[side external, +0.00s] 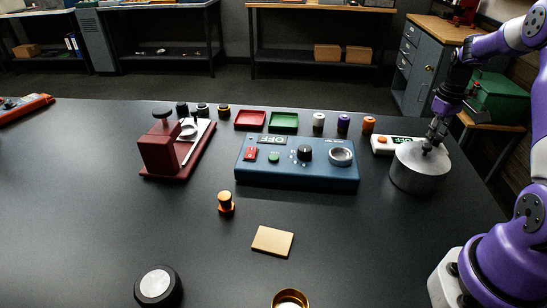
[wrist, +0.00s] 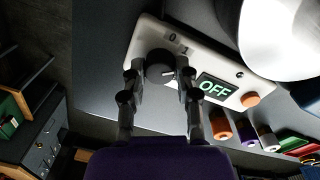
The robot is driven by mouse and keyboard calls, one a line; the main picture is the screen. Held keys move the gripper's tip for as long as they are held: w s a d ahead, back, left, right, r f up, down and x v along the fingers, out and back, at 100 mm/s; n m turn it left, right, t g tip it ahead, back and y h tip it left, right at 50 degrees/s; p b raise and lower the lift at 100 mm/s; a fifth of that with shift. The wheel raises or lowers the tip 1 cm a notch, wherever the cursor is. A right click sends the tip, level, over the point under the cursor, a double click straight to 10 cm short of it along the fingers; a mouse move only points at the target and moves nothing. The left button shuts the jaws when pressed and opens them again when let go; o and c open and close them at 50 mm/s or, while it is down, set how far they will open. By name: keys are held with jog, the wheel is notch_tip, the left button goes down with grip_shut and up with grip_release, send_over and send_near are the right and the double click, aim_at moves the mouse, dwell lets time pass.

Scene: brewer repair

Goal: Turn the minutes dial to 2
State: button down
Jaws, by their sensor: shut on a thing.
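The minutes dial (wrist: 158,64) is a round black knob on a white timer box (wrist: 213,68). In the wrist view its white pointer line points right, towards my right finger. The numbers 0 and 1 show above and right of the knob; any further numbers are hidden by the finger. My gripper (wrist: 160,73) has one finger on each side of the knob and is shut on it. The box's display (wrist: 217,88) reads OFF. In the side view, the timer box (side external: 381,148) is partly hidden by a metal pot, and the fingertips of my gripper (side external: 430,147) show behind the pot's top.
The grey metal pot (side external: 418,173) stands close in front of the timer box. An orange button (wrist: 250,99) is at the box's other end. A blue control box (side external: 295,177) stands to the left, with several small canisters behind it.

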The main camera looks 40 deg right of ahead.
jog(key=m, duration=0.5)
jog(key=shift+f, duration=0.1)
jog(key=shift+m, duration=0.3)
dwell(0.4)
jog(key=c, duration=0.6)
grip_release()
jog(key=shift+w+a+r, duration=0.1)
jog(key=shift+r, duration=2.95)
jog(key=shift+w+a+r, duration=0.1)
jog(key=shift+r, duration=2.9)
